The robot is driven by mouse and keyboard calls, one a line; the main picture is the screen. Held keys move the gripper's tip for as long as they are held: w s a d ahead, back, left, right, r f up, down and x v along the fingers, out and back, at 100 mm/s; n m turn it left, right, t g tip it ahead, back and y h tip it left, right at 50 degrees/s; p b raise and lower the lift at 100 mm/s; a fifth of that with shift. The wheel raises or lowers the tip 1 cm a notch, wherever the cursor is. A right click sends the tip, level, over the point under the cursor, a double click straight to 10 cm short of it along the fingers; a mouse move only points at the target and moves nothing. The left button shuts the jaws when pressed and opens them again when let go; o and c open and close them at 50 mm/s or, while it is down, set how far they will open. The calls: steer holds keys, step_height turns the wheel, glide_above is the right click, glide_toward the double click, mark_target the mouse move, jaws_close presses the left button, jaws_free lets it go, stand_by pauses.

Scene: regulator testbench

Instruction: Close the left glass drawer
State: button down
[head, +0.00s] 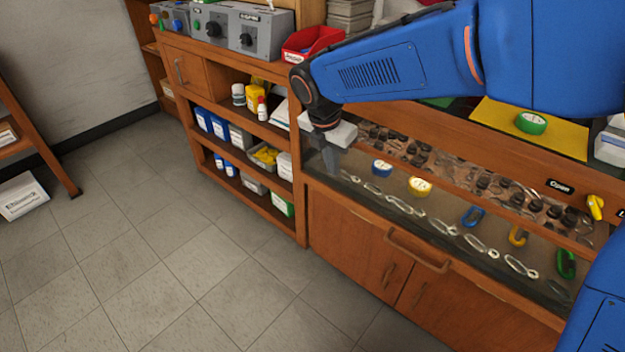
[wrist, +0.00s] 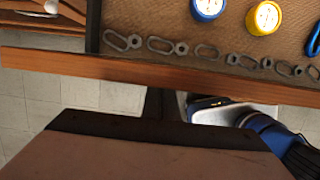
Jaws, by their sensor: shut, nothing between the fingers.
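The left glass drawer shows its wooden front rail (head: 350,205) and a wooden bar handle (head: 418,250) in the head view. I cannot tell exactly how far the drawer stands out. My gripper (head: 328,163) is shut and empty, pointing down by the drawer's left end; whether it touches is unclear. In the wrist view, the front rail (wrist: 200,82) crosses the picture, and my dark gripper fingers (wrist: 160,104) show just on the floor side of it.
A yellow lever (head: 596,207) sits beside an "Open" label (head: 560,186) at the right. Open shelves (head: 255,185) with boxes and bottles stand left of the drawer. A red bin (head: 312,42) is on the counter above. The tiled floor (head: 170,265) in front is clear.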

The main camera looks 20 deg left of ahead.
steer(key=w+d, duration=0.1)
steer(key=w, duration=0.2)
steer(key=w+d, duration=0.1)
steer(key=w, duration=0.2)
steer(key=w+d, duration=0.1)
steer(key=w, duration=0.3)
steer(key=shift+w+d, duration=0.1)
steer(key=shift+d, duration=0.05)
steer(key=shift+w+d, duration=0.1)
steer(key=shift+w, duration=0.2)
steer(key=shift+w+r, duration=0.1)
steer(key=shift+w, duration=0.05)
